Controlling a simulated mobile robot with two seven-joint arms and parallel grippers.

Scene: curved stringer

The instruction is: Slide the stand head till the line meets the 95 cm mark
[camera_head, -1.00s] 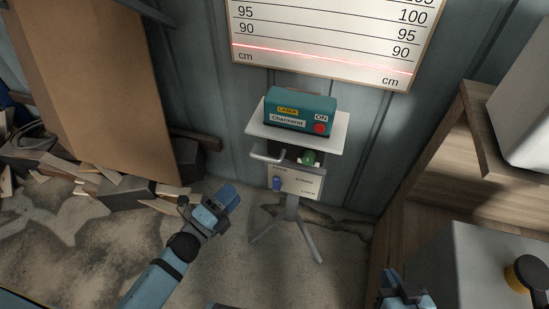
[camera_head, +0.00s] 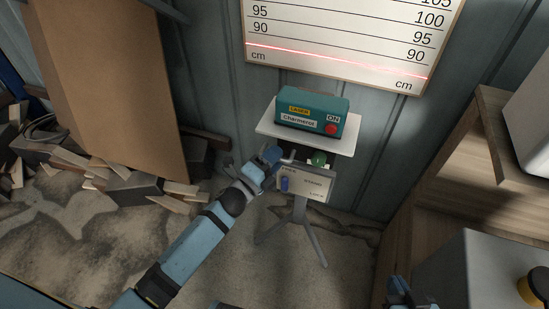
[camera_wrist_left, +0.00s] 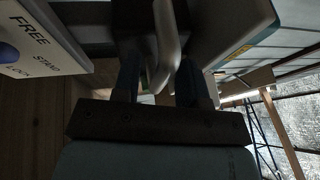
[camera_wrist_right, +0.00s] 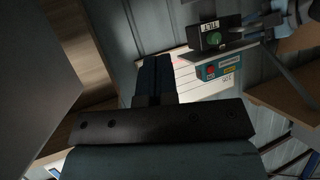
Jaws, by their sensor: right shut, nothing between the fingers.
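The teal laser box (camera_head: 310,113) sits on the white plate (camera_head: 345,147) of the stand head. Its red line (camera_head: 340,62) falls on the white scale board (camera_head: 350,25), below the 90 mark. A panel marked FREE, STAND and LOCK (camera_head: 318,186) hangs under the head, with a blue lever (camera_head: 284,184). My left gripper (camera_head: 272,154) is at the left of the head. In the left wrist view its open fingers (camera_wrist_left: 160,82) stand either side of the pale handle (camera_wrist_left: 168,45); contact is unclear. My right gripper (camera_head: 402,294) is low at the right; its fingers (camera_wrist_right: 155,77) are shut and empty.
A green knob (camera_head: 318,158) sits below the plate. The stand's tripod legs (camera_head: 298,230) rest on the floor.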

